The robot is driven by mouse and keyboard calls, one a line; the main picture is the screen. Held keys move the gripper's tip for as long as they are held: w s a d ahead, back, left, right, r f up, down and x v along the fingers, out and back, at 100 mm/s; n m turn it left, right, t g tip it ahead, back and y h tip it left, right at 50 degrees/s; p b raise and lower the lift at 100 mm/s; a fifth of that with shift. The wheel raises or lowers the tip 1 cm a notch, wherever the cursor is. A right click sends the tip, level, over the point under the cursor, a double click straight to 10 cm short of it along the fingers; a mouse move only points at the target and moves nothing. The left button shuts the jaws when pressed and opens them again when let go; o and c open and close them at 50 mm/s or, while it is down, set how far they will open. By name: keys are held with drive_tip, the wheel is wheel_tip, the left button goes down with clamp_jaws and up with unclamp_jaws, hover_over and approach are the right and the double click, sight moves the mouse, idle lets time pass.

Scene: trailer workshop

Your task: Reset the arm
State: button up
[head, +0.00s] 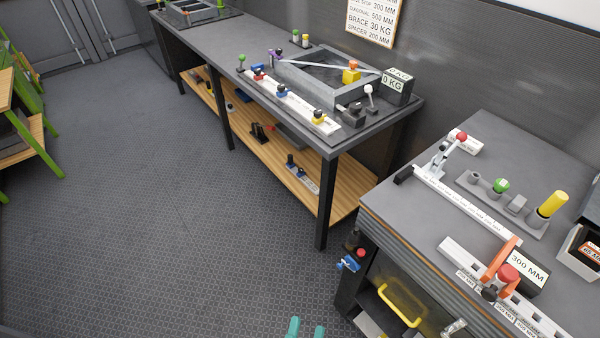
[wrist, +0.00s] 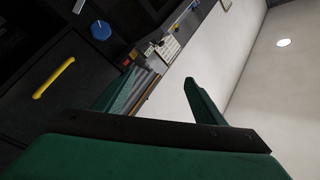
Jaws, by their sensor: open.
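My gripper (head: 306,330) shows at the bottom edge of the head view as two teal fingertips, apart, low over the floor and left of the near bench's front. In the wrist view my gripper (wrist: 160,92) is open, with its two green fingers spread and nothing between them. Beyond the fingers the wrist view shows a dark cabinet front with a yellow handle (wrist: 54,78) and a blue knob (wrist: 101,30). The rest of the arm is out of the head view.
The near bench (head: 385,208) at right carries a clamp rail (head: 470,205), a yellow cylinder (head: 551,204) and a 300 MM block (head: 526,268). Its yellow handle (head: 398,305) is close to my gripper. A long bench (head: 215,50) stands behind. The floor (head: 150,220) at left is clear.

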drive_tip(key=s+a+r+n+g+y, duration=0.1)
drive_tip(key=s+r+n+g+y, duration=0.2)
drive_tip(key=s+r+n, duration=0.3)
drive_tip(key=shift+s+a+r+n+g+y, duration=0.35)
drive_tip(key=shift+s+n+y, duration=0.55)
drive_tip(key=shift+s+n, duration=1.85)
drive_tip(key=shift+w+d+f+n, duration=0.1)
drive_tip(key=shift+w+n, duration=0.35)
